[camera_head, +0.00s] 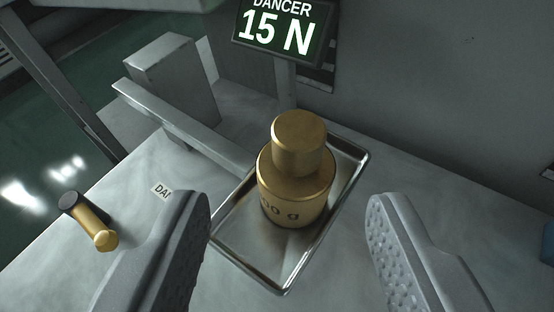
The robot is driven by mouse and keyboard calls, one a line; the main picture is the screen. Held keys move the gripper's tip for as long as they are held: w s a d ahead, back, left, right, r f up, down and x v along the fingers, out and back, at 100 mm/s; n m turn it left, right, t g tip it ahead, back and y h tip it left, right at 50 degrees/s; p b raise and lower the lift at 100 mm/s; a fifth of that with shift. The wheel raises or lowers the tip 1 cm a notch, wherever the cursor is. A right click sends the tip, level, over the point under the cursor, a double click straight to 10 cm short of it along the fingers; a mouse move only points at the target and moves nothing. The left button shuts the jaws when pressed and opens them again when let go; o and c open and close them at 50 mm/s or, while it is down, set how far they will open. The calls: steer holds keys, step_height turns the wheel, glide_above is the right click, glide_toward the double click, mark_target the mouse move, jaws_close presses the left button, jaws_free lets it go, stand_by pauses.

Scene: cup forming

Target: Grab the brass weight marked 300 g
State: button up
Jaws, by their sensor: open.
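A brass weight (296,185) with a wide body and a narrower round knob on top stands upright on a shallow metal tray (245,270). Its marking reads "00 g"; the first digit is not clear from here. My gripper (290,225) is open, with one grey finger at the lower left and one at the lower right. The weight stands beyond and between the fingers, and neither finger touches it.
A small brass and black cylinder (90,221) lies on the table (150,200) at the left. A display (284,27) reading "DANCER 15 N" stands behind. A grey bar (185,130) and block (171,75) stand behind left of the tray. A blue thing (548,243) shows at the right edge.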

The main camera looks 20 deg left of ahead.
mark_target(297, 168)
steer(key=x, duration=0.4)
steer(key=shift+w+b, duration=0.25)
steer(key=shift+b, duration=0.05)
steer(key=x, duration=0.2)
steer(key=f+b+x, duration=0.1)
steer(key=x, duration=0.1)
steer(key=shift+d, duration=0.15)
steer(key=shift+w+f, duration=0.15)
steer(key=shift+w, duration=0.25)
steer(key=c, duration=0.9)
